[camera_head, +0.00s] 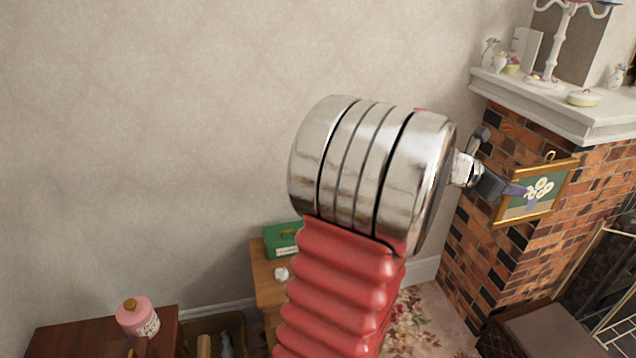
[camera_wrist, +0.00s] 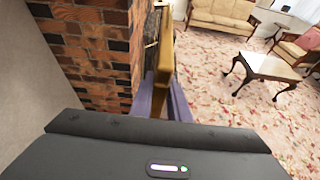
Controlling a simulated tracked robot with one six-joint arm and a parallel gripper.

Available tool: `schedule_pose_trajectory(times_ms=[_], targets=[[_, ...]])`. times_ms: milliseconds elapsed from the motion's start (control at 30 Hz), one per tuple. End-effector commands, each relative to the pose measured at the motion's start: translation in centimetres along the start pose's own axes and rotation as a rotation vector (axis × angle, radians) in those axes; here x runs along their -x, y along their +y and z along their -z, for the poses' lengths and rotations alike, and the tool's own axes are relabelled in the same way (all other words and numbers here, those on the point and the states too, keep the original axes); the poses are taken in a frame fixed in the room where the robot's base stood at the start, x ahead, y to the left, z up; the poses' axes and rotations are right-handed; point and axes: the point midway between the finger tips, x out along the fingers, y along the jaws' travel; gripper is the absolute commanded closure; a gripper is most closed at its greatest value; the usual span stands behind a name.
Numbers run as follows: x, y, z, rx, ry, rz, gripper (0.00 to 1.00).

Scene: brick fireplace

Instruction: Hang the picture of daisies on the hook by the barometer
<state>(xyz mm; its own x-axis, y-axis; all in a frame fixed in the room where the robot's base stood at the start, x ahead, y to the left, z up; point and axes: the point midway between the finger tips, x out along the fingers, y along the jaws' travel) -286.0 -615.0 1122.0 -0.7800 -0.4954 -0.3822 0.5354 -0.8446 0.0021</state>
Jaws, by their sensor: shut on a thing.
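The picture of daisies (camera_head: 538,191) has a gold frame, white flowers on a green ground and a small ring at its top. My gripper (camera_head: 508,190) is shut on its left edge and holds it up, slightly tilted, in front of the brick fireplace. In the wrist view the frame (camera_wrist: 166,55) shows edge-on between my purple fingers (camera_wrist: 166,98), close to the brick side. I see neither the barometer nor the hook in either view.
The brick chimney (camera_head: 500,140) and its white mantel (camera_head: 560,105), with a candlestick (camera_head: 565,35) and small ornaments, stand close to the picture. A wooden table (camera_head: 262,285) holds a green box (camera_head: 283,240). In the wrist view, carpet (camera_wrist: 215,70) lies open before a low table (camera_wrist: 270,72).

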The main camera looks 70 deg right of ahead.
Motion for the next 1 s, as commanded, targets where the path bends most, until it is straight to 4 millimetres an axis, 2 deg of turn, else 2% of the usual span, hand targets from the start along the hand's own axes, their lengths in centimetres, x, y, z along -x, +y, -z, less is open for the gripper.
schedule_pose_trajectory(times_ms=[33,100,267,500,767,1000], targets=[[1.2,1.2,-1.7,-0.005,-0.005,-0.006,1.00],[2.8,2.5,-3.9,-0.006,-0.006,-0.006,1.00],[6.9,5.3,-8.4,-0.008,-0.006,0.000,1.00],[14.3,8.3,-14.6,-0.012,-0.004,0.012,1.00],[23.4,10.2,-20.1,-0.010,-0.003,0.010,1.00],[32.6,10.3,-24.1,0.004,-0.003,-0.026,1.00]])
